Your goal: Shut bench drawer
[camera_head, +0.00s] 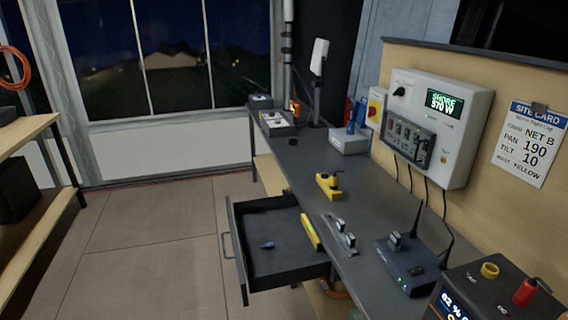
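The bench drawer (275,262) is pulled well out from under the dark bench top (300,160), toward the left. Its front panel (236,254) carries a bar handle (227,259) on the outer face. A small blue item (267,245) lies on the drawer floor, and a long yellow item (311,232) lies along its bench side. Neither of my grippers shows in the head view, so nothing of mine is seen touching the drawer.
Floor (150,240) left of the drawer is clear. A wooden shelf unit (28,140) stands at far left. The bench holds a yellow device (328,186), a router with antennas (408,266) and a power unit (490,295). A control box (440,125) hangs on the wall panel.

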